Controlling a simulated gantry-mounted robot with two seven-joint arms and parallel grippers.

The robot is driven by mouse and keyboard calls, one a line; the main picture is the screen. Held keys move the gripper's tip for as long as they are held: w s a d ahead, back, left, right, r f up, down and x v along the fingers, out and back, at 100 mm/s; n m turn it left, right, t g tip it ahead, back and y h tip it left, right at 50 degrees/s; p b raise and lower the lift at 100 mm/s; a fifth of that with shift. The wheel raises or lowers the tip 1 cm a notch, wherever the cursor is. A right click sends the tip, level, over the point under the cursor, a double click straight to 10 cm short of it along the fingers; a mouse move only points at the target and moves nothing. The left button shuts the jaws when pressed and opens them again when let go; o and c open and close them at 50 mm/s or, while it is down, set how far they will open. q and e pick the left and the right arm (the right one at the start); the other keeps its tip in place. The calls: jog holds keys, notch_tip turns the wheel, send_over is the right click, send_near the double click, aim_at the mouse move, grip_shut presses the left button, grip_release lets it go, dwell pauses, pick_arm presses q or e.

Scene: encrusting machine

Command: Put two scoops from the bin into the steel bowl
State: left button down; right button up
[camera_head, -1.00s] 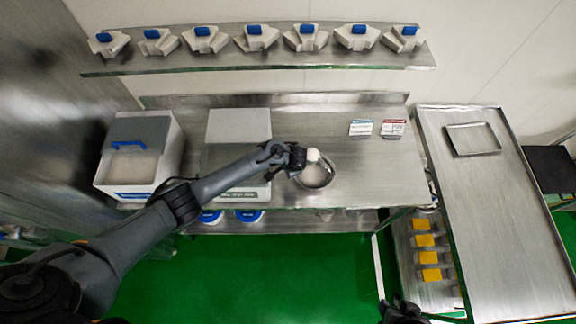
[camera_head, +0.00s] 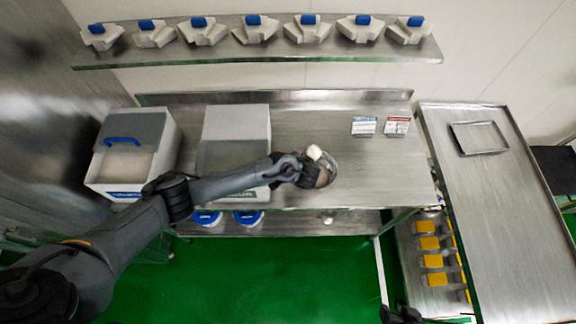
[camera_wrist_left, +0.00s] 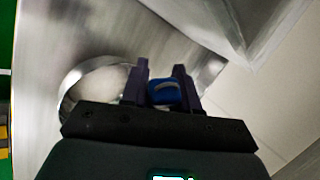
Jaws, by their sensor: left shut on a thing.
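The steel bowl (camera_head: 331,172) stands on the steel counter, partly hidden behind my left gripper. In the left wrist view the bowl (camera_wrist_left: 68,84) shows pale contents inside its rim. My left gripper (camera_head: 308,168) is over the bowl's left side. In the wrist view its fingers (camera_wrist_left: 160,88) are shut on a blue handle (camera_wrist_left: 163,92), apparently the scoop's. A whitish part (camera_head: 314,152) shows at the gripper in the head view. The white bin (camera_head: 122,165), with a blue handle and pale contents, stands at the counter's left. My right gripper (camera_head: 403,314) is barely visible at the bottom edge.
A large grey-white box (camera_head: 236,130) stands between bin and bowl. A side table (camera_head: 490,210) holds a shallow tray (camera_head: 479,138). A wall shelf (camera_head: 260,52) holds several blue-topped pieces.

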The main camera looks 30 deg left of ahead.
pick_arm(q)
jog(key=shift+s+d+f+t+y+b, duration=0.15)
jog(key=shift+t+y+b, duration=0.55)
jog(key=shift+b, duration=0.75)
jog(key=shift+s+d+t+y+b, duration=0.1)
jog(key=shift+d+t+y+b, duration=0.2)
jog(key=shift+y+b, duration=0.95)
jog(key=d+t+y+b, duration=0.1)
jog(key=t+y+b, duration=0.1)
jog(key=y, duration=0.1)
jog(key=s+d+f+t+y+b, duration=0.1)
jog(key=t+y+b, duration=0.1)
jog(key=t+y, duration=0.1)
jog(key=s+d+m+t+y+b, duration=0.1)
jog(key=t+y+b, duration=0.1)
jog(key=y, duration=0.2)
jog(key=shift+d+f+t+y, duration=0.15)
jog(key=shift+f+t+y, duration=0.1)
jog(key=shift+t, duration=0.05)
dwell(0.3)
